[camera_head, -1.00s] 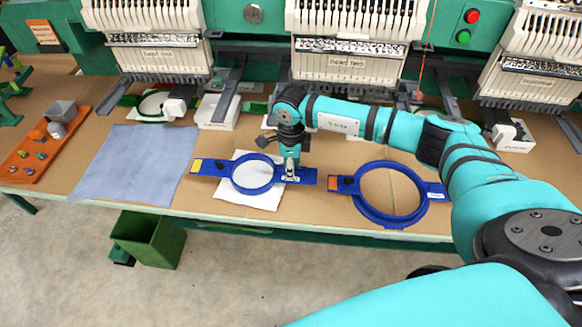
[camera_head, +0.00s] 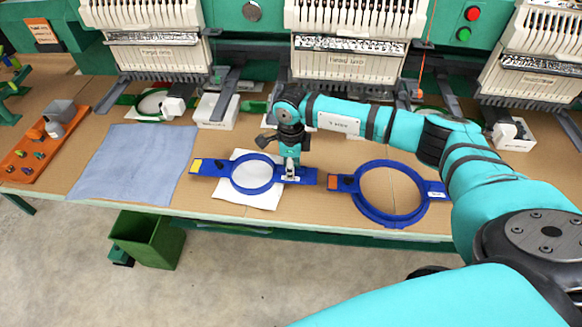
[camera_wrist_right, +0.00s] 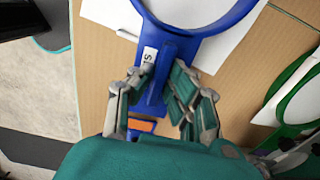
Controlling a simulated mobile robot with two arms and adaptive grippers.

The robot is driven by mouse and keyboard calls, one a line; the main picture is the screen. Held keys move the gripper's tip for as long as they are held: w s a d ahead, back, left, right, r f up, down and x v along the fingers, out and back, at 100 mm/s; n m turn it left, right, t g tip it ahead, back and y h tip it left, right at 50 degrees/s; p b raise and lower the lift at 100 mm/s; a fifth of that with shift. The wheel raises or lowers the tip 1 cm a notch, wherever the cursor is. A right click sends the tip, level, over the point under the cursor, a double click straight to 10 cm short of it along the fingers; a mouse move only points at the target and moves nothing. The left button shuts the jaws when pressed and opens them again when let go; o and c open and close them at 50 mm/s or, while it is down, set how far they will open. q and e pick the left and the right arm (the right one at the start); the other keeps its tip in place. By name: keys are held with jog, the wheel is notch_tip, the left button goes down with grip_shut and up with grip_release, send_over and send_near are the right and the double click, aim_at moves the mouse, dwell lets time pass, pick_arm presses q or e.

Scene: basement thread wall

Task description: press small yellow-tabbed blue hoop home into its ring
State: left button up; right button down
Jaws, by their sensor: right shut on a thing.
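The small blue hoop (camera_head: 232,178) has a yellow tab (camera_head: 196,165) on its left arm and lies over a white sheet (camera_head: 262,200) on the table. White cloth shows inside its ring. My right gripper (camera_head: 291,175) points down at the hoop's right arm and is shut on it. In the right wrist view the fingers (camera_wrist_right: 160,100) straddle this blue arm, below a white label (camera_wrist_right: 149,56) marked S. The lower ring is not distinguishable from the hoop, so I cannot tell how they are seated. My left gripper is out of view.
A larger blue hoop (camera_head: 362,207) with an orange tab lies just right of my gripper. A blue-grey cloth (camera_head: 135,165) lies to the left, beyond it an orange tray (camera_head: 22,172). Embroidery machines (camera_head: 352,72) line the back. A green bin (camera_head: 150,240) stands below the front edge.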

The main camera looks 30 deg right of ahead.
jog(key=shift+s+f+b, duration=0.1)
jog(key=shift+f+b, duration=0.3)
dwell(0.5)
jog(key=shift+b, duration=0.3)
dwell(0.9)
jog(key=shift+f+b, duration=0.35)
jog(key=shift+f, duration=0.05)
dwell(0.6)
jog(key=c, duration=1.2)
grip_release()
